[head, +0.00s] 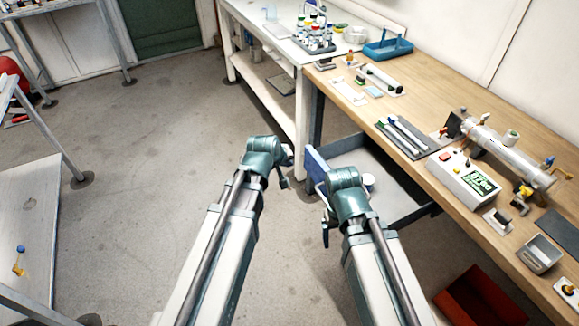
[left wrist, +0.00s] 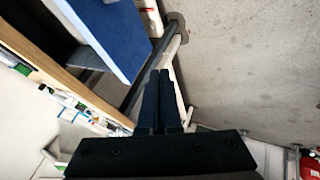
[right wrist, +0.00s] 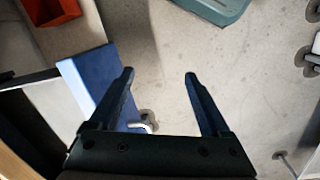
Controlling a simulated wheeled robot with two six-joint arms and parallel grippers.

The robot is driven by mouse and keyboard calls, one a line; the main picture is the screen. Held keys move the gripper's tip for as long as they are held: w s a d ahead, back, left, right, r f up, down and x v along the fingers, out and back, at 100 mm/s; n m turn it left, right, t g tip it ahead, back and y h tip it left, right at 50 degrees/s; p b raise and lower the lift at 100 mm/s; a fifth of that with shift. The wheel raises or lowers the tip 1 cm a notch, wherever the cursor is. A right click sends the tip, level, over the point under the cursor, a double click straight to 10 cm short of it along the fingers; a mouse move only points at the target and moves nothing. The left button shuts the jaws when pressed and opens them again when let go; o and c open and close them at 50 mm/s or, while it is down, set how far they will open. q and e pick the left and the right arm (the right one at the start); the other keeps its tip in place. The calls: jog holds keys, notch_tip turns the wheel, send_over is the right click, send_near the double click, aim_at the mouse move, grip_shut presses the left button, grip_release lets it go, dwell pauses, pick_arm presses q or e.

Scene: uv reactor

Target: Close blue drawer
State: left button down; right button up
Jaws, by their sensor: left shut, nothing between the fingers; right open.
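The blue drawer (head: 316,168) stands pulled out from under the wooden workbench, its blue front facing my arms and its grey inside showing. Its blue front also shows at the upper left of the left wrist view (left wrist: 108,38) and at the left of the right wrist view (right wrist: 92,75), where a metal handle (right wrist: 146,126) shows. My left gripper (head: 287,170) is shut and empty, left of the drawer front; I cannot tell whether it touches. My right gripper (head: 325,225) is open and empty, in front of the drawer; my right arm hides part of it.
A small white round thing (head: 368,181) is in the drawer. The wooden workbench (head: 420,100) above holds a metal tube device (head: 505,150) and a white control box (head: 463,178). A red bin (head: 485,298) is on the floor at lower right.

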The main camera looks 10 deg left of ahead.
aim_at(307, 164)
pick_arm(q)
jog(key=shift+w+d+f+b, duration=0.75)
jog(key=shift+w+f, duration=0.2)
jog(key=shift+w, duration=0.1)
jog(key=shift+w+d+f+b, duration=0.7)
jog(key=shift+w+f, duration=0.2)
jog(key=shift+w, duration=0.2)
jog(key=shift+w+d+f+b, duration=0.75)
jog(key=shift+w+f, duration=0.2)
jog(key=shift+w, duration=0.1)
pick_arm(e)
jog(key=shift+f, duration=2.8)
pick_arm(q)
jog(key=shift+w, duration=0.15)
